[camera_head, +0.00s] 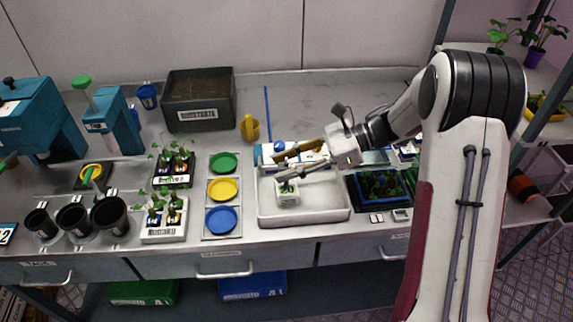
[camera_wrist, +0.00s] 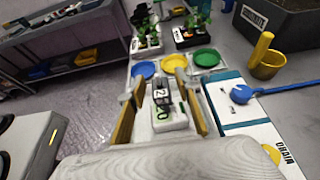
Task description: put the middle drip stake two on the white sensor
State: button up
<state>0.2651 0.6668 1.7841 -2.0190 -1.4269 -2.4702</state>
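The white sensor (camera_head: 288,197) is a small white block in the white tray, with a green display that also shows in the wrist view (camera_wrist: 168,121). A grey-black piece with a white tag reading 2, apparently drip stake two (camera_wrist: 161,94), is at the sensor's top in the wrist view. I cannot tell whether it is fully seated. My gripper (camera_head: 281,168) is above and behind the sensor. In the wrist view its fingers (camera_wrist: 155,90) stand apart on either side of the tagged piece, with gaps visible. The stake is hard to make out in the head view.
The white tray (camera_head: 328,215) has free room around the sensor. A blue-white drain box (camera_head: 262,152) lies behind it. Green, yellow and blue dishes (camera_head: 222,190) stand left, with potted seedlings (camera_head: 165,215) beyond. A dark planter tray (camera_head: 360,205) is at right.

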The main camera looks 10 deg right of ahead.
jog(key=v, duration=1.2)
dwell(0.5)
